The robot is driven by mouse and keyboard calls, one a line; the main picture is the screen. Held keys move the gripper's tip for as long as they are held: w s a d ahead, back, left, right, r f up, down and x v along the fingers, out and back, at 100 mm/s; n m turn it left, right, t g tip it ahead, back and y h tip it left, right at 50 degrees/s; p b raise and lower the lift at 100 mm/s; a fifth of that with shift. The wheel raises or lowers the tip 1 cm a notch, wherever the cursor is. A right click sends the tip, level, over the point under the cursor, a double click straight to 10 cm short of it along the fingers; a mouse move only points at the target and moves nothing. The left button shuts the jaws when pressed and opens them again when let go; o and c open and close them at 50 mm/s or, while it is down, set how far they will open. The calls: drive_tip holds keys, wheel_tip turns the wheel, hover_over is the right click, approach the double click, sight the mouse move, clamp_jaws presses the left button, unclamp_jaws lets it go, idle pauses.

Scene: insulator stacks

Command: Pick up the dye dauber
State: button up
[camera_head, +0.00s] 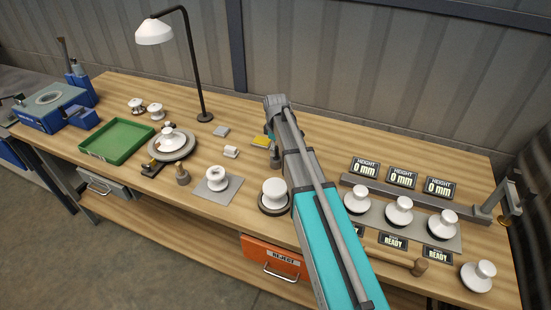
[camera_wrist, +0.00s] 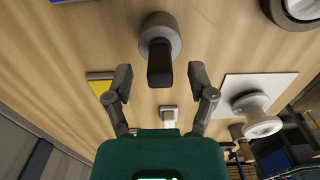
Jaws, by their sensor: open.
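What looks like the dye dauber (camera_wrist: 160,32) stands on the bench in the wrist view, with a round grey-brown base and a dark upright handle pointing toward the camera. My gripper (camera_wrist: 159,78) is open, and the handle's end shows between its two fingertips with a gap on each side. In the head view, a small part of the dauber (camera_head: 276,160) shows beside my arm. The fingers are mostly hidden behind the arm there.
A yellow pad (camera_wrist: 99,87) lies left of the gripper in the wrist view. A white insulator (camera_wrist: 254,110) on a plate (camera_wrist: 235,85) is at right. In the head view, a dark-based insulator (camera_head: 273,190) stands close to my arm. A lamp (camera_head: 154,32) stands at the back.

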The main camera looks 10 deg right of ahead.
drive_tip(key=shift+f+b, duration=0.8)
drive_tip(key=shift+f, duration=0.35)
clamp_jaws()
